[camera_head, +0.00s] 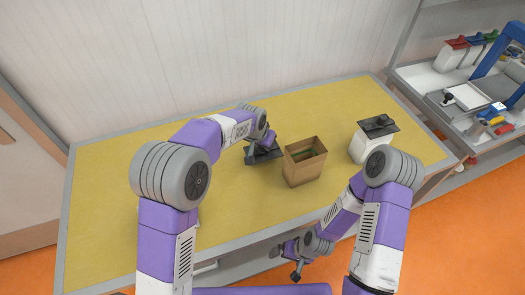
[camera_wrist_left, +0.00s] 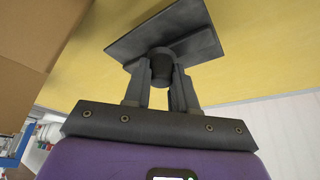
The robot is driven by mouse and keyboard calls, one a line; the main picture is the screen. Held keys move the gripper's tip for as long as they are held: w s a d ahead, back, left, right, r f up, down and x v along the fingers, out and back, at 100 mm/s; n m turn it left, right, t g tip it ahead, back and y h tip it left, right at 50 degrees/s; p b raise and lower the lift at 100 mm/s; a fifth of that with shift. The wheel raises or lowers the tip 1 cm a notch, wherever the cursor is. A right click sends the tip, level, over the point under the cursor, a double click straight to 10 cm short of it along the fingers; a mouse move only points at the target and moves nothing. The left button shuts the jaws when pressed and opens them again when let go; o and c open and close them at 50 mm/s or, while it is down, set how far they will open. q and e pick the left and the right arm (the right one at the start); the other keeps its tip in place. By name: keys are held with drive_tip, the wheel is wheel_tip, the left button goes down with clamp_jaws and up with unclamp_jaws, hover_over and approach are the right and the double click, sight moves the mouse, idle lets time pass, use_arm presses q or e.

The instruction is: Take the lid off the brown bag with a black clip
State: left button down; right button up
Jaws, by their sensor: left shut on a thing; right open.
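The brown bag (camera_head: 305,167) stands upright on the yellow table with its top open, and something green shows inside. My left gripper (camera_wrist_left: 160,75) is shut on the round knob of a dark, flat, square lid (camera_wrist_left: 165,35). In the head view the lid (camera_head: 255,158) is left of the bag, apart from its opening. In the left wrist view the bag's side (camera_wrist_left: 35,45) fills the upper left. My right gripper (camera_head: 286,263) is open and empty, low in front of the table's front edge.
A white container (camera_head: 371,147) with a black clip-like top (camera_head: 377,125) stands right of the bag on the yellow table (camera_head: 110,190). A shelf (camera_head: 425,78) at the right holds containers with coloured lids and small tools. The table's left part is largely clear.

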sight(263, 151)
use_arm(q)
drive_tip(key=shift+f, duration=2)
drive_tip(key=shift+f+b, duration=0.2)
drive_tip(key=shift+b, duration=0.2)
drive_tip(key=c, duration=0.9)
unclamp_jaws()
drive_tip(key=shift+r, duration=0.2)
drive_tip(key=p+v, duration=0.1)
drive_tip(key=v, duration=1.1)
drive_tip(key=shift+a+p, duration=0.1)
drive_tip(key=shift+p, duration=0.3)
